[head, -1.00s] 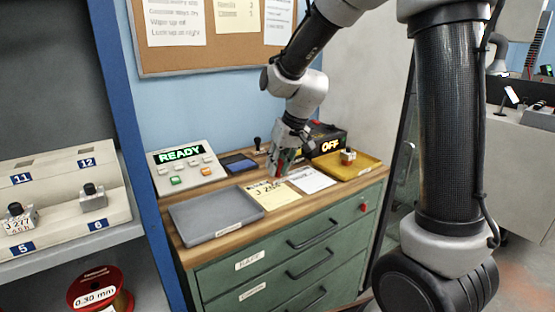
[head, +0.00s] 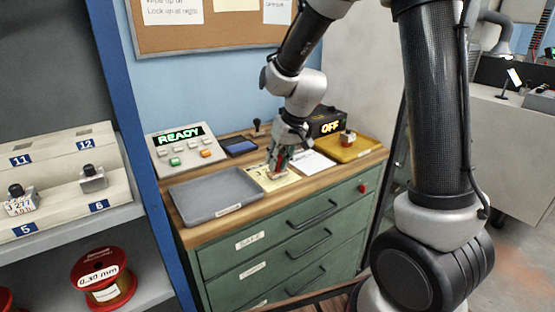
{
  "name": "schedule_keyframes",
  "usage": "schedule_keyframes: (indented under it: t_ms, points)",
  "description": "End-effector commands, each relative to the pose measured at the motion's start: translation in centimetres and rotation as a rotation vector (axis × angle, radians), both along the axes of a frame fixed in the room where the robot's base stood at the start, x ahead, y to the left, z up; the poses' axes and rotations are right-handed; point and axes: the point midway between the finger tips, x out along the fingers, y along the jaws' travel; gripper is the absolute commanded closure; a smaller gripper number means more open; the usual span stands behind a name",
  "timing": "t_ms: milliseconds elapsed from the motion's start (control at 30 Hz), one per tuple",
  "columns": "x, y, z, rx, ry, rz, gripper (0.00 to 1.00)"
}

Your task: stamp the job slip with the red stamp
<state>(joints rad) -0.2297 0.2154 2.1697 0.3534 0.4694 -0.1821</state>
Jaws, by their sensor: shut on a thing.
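The job slip (head: 289,180) is a yellow paper on the wooden bench top, right of the grey tray. My gripper (head: 278,171) is shut on the red stamp (head: 282,161), which is mostly hidden by the fingers. The stamp's lower end is at or just above the slip and covers part of its writing. I cannot tell whether it touches the paper. A dark ink pad (head: 240,146) lies behind the slip, and a black-handled stamp (head: 257,129) stands behind the pad.
A grey tray (head: 200,202) lies left of the slip, a white sheet (head: 313,162) right of it. A yellow tray (head: 365,149) holds a small block. Behind are a READY panel (head: 186,148) and a black box lit OFF (head: 327,122).

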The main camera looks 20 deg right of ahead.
Motion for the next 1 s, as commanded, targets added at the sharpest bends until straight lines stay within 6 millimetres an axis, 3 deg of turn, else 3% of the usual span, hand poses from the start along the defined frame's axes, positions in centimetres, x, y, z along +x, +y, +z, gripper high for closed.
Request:
schedule_keyframes:
  t_ms: [1000]
  points:
    - [0.00,0.01,-0.84,0.001,0.000,0.001,0.91]
